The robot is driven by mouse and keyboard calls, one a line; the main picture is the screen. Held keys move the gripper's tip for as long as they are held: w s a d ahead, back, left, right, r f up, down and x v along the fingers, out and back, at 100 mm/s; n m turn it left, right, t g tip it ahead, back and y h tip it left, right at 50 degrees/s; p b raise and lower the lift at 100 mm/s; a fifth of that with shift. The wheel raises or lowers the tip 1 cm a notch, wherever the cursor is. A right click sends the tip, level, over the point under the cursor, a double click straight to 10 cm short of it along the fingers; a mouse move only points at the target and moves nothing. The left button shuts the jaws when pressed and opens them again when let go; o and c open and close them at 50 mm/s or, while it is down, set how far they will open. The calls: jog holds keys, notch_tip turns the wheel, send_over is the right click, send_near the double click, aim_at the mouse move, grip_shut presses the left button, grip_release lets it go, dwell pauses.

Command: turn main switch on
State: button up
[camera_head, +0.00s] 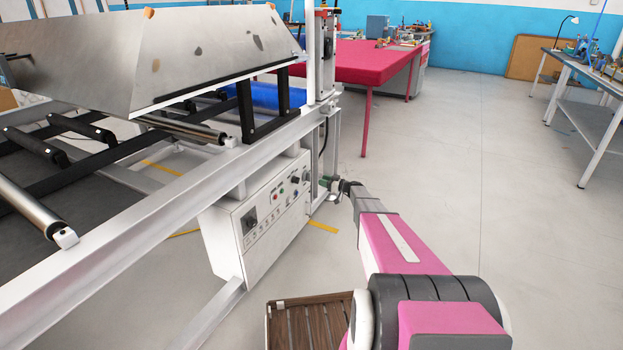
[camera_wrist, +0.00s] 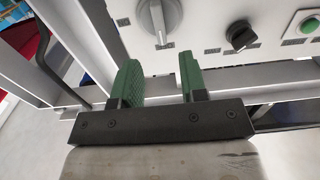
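The white control box (camera_head: 262,222) hangs under the machine's frame in the head view. A square dark rotary switch (camera_head: 249,219) is on its near end, and small buttons and knobs run toward its far end. In the wrist view a large grey rotary knob (camera_wrist: 160,18) is on the panel, beyond my fingertips. I cannot tell for sure which one is the main switch. My gripper (camera_wrist: 161,72) is open, its two green fingers apart with nothing between them. In the head view my gripper (camera_head: 331,184) is at the box's far end, partly hidden by my arm.
A black knob (camera_wrist: 240,36) and a green button (camera_wrist: 309,26) sit right of the grey knob. The machine's white frame beam (camera_head: 150,215) runs above the box. A slatted wooden crate (camera_head: 290,318) stands on the floor near my arm.

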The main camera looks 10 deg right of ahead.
aim_at(308, 177)
jog(key=x, duration=0.7)
jog(key=shift+w+a, duration=0.25)
grip_shut()
